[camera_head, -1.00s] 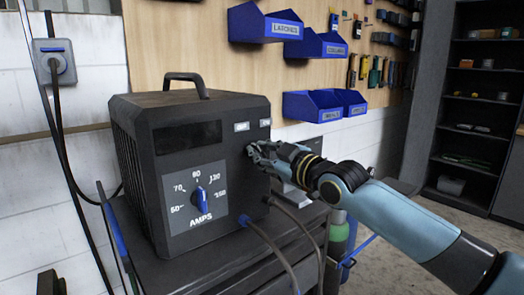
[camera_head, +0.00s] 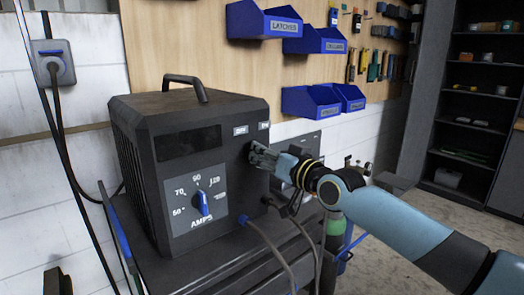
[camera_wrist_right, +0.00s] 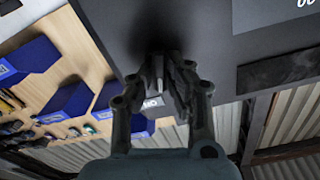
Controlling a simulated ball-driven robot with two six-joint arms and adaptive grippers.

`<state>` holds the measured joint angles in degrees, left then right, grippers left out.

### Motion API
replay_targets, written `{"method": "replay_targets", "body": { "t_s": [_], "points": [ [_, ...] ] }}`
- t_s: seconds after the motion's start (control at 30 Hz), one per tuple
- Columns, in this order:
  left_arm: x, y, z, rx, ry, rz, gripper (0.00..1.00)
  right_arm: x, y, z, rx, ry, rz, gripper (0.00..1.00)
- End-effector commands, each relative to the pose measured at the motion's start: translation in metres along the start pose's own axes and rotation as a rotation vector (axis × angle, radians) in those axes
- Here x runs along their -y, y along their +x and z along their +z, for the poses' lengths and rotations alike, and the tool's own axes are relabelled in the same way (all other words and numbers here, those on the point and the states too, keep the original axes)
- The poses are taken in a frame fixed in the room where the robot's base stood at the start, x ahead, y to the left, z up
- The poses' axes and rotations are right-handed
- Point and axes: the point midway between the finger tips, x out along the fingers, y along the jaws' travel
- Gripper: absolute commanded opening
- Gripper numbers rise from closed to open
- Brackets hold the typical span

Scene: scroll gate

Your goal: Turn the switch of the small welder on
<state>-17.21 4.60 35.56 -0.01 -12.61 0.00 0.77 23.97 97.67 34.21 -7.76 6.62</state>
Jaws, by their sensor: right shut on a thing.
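The small welder (camera_head: 200,160) is a dark box with a top handle, standing on a dark cart. Its front has a blue AMPS dial (camera_head: 202,203) and two small white labels (camera_head: 241,130) at the upper right. My right gripper (camera_head: 256,150) is at the front panel just below these labels. In the right wrist view its fingers (camera_wrist_right: 165,75) are shut against the dark panel, partly covering a white label (camera_wrist_right: 153,102). The switch itself is hidden between the fingertips. My left gripper is in neither view.
Cables (camera_head: 272,240) hang from the welder's front below my right arm. Blue bins (camera_head: 270,20) hang on the wooden board behind. A wall socket (camera_head: 53,62) is at the left and a dark shelf (camera_head: 470,110) at the right. A green cylinder (camera_head: 335,228) stands beside the cart.

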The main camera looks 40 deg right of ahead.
Motion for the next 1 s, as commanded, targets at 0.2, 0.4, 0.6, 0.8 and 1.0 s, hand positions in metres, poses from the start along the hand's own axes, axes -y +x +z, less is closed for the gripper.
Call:
{"method": "replay_targets", "body": {
  "t_s": [0.2,0.4,0.6,0.8,1.0],
  "points": [
    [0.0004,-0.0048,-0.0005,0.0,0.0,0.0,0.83,-0.0012,-0.0002,0.0002,0.002,0.18,0.001,0.0],
    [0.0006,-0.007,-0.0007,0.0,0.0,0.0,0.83,-0.002,-0.0002,0.0005,0.001,0.307,0.001,0.0],
    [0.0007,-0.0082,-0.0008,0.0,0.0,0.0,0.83,-0.0026,-0.0002,0.0011,0.001,0.386,0.001,0.0],
    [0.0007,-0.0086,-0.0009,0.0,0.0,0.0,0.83,-0.0028,-0.0002,0.0014,0.002,0.419,0.001,0.0],
    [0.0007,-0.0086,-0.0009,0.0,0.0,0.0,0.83,-0.0028,-0.0002,0.0016,0.002,0.427,0.001,0.0]
  ]
}}
